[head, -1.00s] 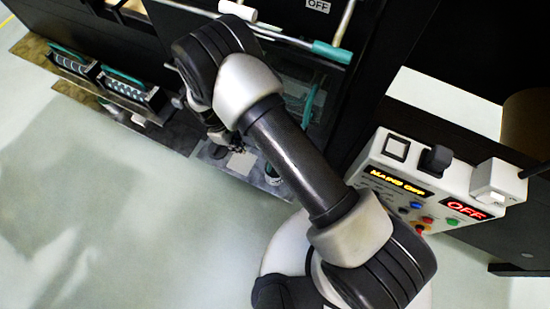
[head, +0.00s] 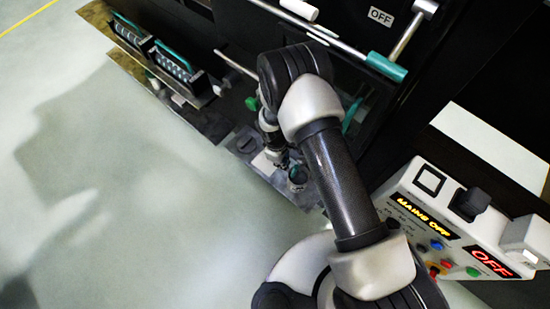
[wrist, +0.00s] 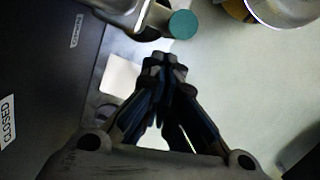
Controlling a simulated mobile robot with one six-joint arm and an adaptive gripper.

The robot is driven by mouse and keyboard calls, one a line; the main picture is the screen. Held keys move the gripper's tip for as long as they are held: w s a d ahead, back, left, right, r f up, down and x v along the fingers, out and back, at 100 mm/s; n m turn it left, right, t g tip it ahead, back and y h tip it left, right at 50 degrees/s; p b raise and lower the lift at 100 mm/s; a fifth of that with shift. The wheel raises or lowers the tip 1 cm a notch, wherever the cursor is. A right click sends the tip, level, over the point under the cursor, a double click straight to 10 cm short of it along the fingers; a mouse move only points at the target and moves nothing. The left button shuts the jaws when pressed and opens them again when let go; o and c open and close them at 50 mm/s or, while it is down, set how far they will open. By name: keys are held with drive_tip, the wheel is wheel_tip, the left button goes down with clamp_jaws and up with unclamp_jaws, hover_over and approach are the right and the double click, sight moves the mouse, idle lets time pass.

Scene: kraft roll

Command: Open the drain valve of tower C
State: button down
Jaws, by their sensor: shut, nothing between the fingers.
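My gripper (head: 283,162) is shut and empty, low beside the dark machine in the head view. In the wrist view its fingertips (wrist: 164,66) are together, just below a metal stem with a round teal end (wrist: 182,24). The fingers look apart from this teal end. A "CLOSED" label (wrist: 8,122) and a smaller, hard-to-read label (wrist: 77,31) are on the dark panel to the left. No tower letter is readable, so I cannot tell whether the teal-ended part is the drain valve of tower C.
A bar with a teal grip (head: 385,67) crosses above the arm by an "OFF" sign (head: 381,16). A control box (head: 425,180) reading "MAINS OFF" stands right. Two trays (head: 176,70) with teal handles sit upper left. Pale floor (head: 120,190) is free at left.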

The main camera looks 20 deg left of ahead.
drive_tip(key=shift+s+d, duration=0.1)
drive_tip(key=shift+d, duration=0.3)
drive_tip(key=shift+f, duration=0.1)
drive_tip(key=shift+s+d+f+b, duration=0.15)
drive_tip(key=shift+d+f+b, duration=0.15)
drive_tip(key=shift+d, duration=0.25)
drive_tip(key=shift+a, duration=0.1)
